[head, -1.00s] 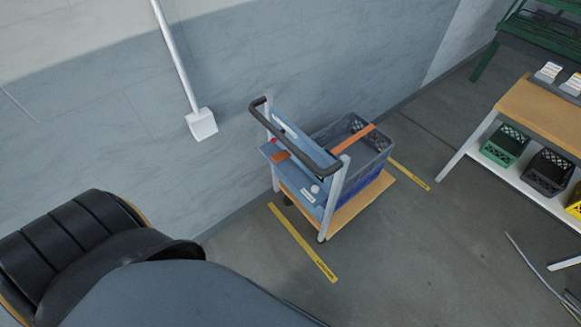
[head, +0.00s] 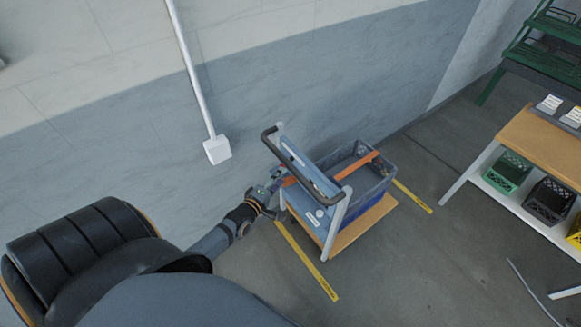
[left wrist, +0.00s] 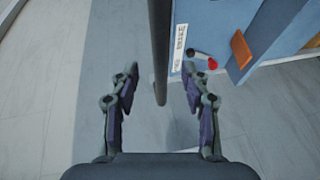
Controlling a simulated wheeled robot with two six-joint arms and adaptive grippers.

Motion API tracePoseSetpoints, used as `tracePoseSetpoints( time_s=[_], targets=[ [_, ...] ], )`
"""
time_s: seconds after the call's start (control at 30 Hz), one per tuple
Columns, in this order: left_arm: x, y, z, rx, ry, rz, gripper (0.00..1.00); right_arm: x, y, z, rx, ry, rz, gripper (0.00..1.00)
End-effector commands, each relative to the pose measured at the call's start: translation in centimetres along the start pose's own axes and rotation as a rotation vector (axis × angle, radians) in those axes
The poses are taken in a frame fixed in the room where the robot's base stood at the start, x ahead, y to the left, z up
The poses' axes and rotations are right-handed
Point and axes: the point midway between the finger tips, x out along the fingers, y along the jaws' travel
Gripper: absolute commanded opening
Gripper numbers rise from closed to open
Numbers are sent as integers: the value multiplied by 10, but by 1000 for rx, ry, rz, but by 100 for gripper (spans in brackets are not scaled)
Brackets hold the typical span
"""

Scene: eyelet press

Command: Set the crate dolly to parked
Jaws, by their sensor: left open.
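The crate dolly (head: 374,216) stands by the wall with a wooden deck, a blue panel, a black push handle (head: 318,182) and a crate (head: 372,177) under an orange strap. My left gripper (head: 275,181) is at the left side of the blue panel, partly hidden against it. In the left wrist view my left gripper (left wrist: 162,82) is open and empty. A red knob (left wrist: 212,64) on the blue panel (left wrist: 222,22) lies beyond the right finger, beside a white label (left wrist: 179,47). The black handle bar (left wrist: 160,45) runs between the fingers, farther away. My right gripper is out of view.
Yellow floor strips (head: 306,262) lie on either side of the dolly. A workbench (head: 540,145) with small crates stands at the right. A white pole (head: 190,70) ending in a box runs down the wall. Floor between dolly and bench is clear.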

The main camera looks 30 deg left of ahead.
Motion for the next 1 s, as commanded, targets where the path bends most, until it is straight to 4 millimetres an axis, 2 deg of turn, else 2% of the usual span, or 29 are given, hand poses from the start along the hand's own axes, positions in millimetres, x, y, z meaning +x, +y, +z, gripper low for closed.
tracePoseSetpoints(
  time_s=[0.1, 0.3, 0.5, 0.73, 0.77, 1.0],
  targets=[
    [30, -3, 0, 1, 1, 3, 47, 13, -1, 1, 0, 0, 0, 0],
    [66, -7, 1, 2, -1, 1, 47, 36, -1, 4, -1, 0, 2, 0],
    [80, -3, 0, 2, 0, -1, 47, 45, -1, 4, -1, 0, 3, 0],
    [80, -1, 0, 2, 0, -2, 47, 43, -1, 4, -1, 0, 3, 0],
    [80, -1, 0, 2, 0, -2, 45, 43, -1, 4, -1, 0, 3, 0],
    [80, -1, 0, 2, 0, -2, 13, 43, -1, 4, -1, 0, 3, 0]
  ],
)
